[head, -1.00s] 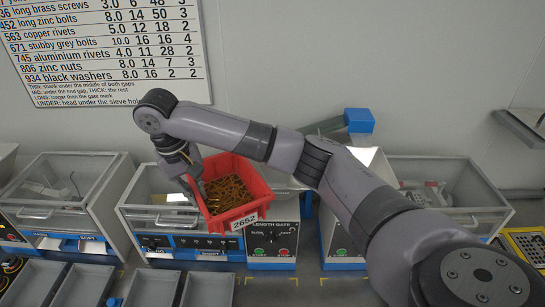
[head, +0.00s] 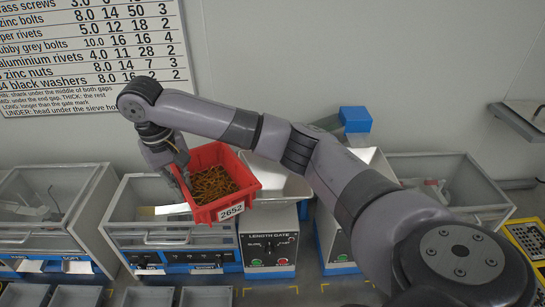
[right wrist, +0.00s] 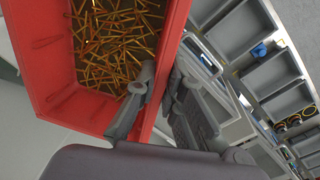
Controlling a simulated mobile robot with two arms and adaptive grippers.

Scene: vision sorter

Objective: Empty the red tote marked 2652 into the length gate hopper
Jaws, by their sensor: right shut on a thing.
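The red tote (head: 243,177) carries a white label reading 2652 and holds many thin brass-coloured pieces (head: 212,184). My right gripper (head: 183,180) is shut on the tote's left wall and holds it in the air, roughly level. In the right wrist view, the fingers (right wrist: 157,105) pinch the red wall (right wrist: 176,30), with the brass pieces (right wrist: 115,30) inside. The length gate (head: 270,246) stands below and right of the tote. Its pale hopper (head: 283,183) shows behind the tote and is partly hidden by it and my arm. My left gripper is not in view.
A clear-lidded machine (head: 150,215) stands below the tote, with another at the left (head: 45,215). A second pale hopper (head: 375,165) and another clear bin (head: 440,180) are on the right. Grey trays (head: 205,297) line the front. A printed chart (head: 100,50) hangs on the wall.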

